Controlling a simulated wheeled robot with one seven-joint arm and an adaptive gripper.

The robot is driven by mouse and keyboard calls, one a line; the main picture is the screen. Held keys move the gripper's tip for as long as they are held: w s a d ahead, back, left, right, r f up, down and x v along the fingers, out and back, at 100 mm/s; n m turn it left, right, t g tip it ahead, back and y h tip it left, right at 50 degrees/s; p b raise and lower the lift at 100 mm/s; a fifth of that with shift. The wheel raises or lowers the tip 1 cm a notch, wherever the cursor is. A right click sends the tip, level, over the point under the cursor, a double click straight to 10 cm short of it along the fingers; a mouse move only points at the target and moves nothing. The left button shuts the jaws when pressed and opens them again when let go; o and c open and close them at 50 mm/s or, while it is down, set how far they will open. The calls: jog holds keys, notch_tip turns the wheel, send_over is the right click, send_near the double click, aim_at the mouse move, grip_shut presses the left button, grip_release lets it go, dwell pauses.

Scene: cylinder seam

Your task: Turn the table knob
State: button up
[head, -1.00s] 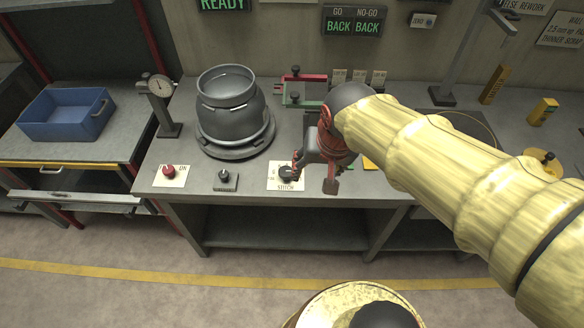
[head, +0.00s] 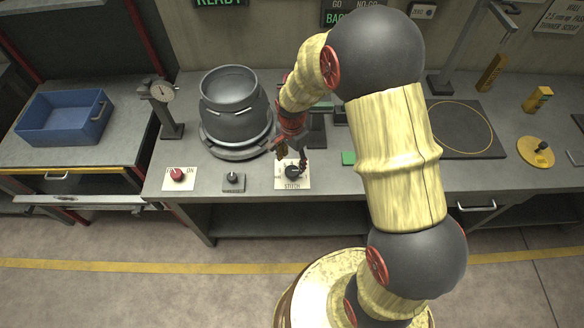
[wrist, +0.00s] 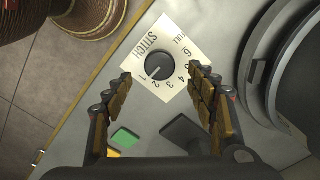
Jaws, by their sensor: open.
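The table knob, a dark round dial (head: 293,171), sits on a white card marked STITCH near the front edge of the bench. In the wrist view the knob (wrist: 158,66) shows a pale pointer line aimed toward the low numbers, about 1 to 2. My gripper (head: 292,160) is over the card, close to the knob. In the wrist view my gripper (wrist: 163,80) is open, with one finger on each side of the knob in the picture. I cannot tell whether either finger touches it.
A grey cylinder (head: 232,105) stands on a round base behind and left of the knob. A red knob (head: 177,174) and a small black knob (head: 233,178) sit further left. A green block (wrist: 124,137) lies near the card. A dial gauge (head: 162,92) stands left of the cylinder.

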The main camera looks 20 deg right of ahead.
aim_at(292, 171)
jog(key=shift+f+b, duration=0.4)
jog(key=shift+f, duration=2.35)
jog(key=shift+c, duration=1.4)
jog(key=c, duration=0.7)
jog(key=shift+c, duration=0.9)
